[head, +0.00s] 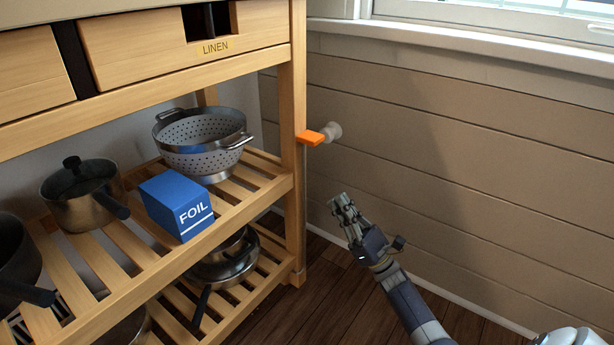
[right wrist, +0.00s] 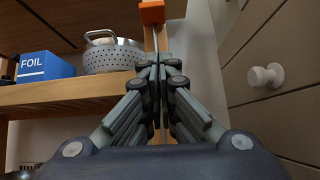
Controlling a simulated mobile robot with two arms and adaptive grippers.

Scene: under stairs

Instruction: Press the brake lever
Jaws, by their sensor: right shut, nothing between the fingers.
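The brake lever shows as a small flat orange tab (head: 310,138) at the shelf unit's right corner post, with a thin rod running down along the post. In the right wrist view the orange tab (right wrist: 152,12) is at the top edge, above and beyond my fingertips. My right gripper (head: 342,206) is shut and empty, its fingers pointing up and to the left. In the head view it appears below and to the right of the tab, clearly apart from it. It also fills the middle of the right wrist view (right wrist: 159,65). My left gripper is not in view.
The wooden shelf unit (head: 297,75) holds a colander (head: 200,145), a blue foil box (head: 177,203) and several pots. A pale round knob (head: 332,131) is on the plank wall (head: 460,150) just behind the tab. The floor (head: 325,290) right of the unit looks clear.

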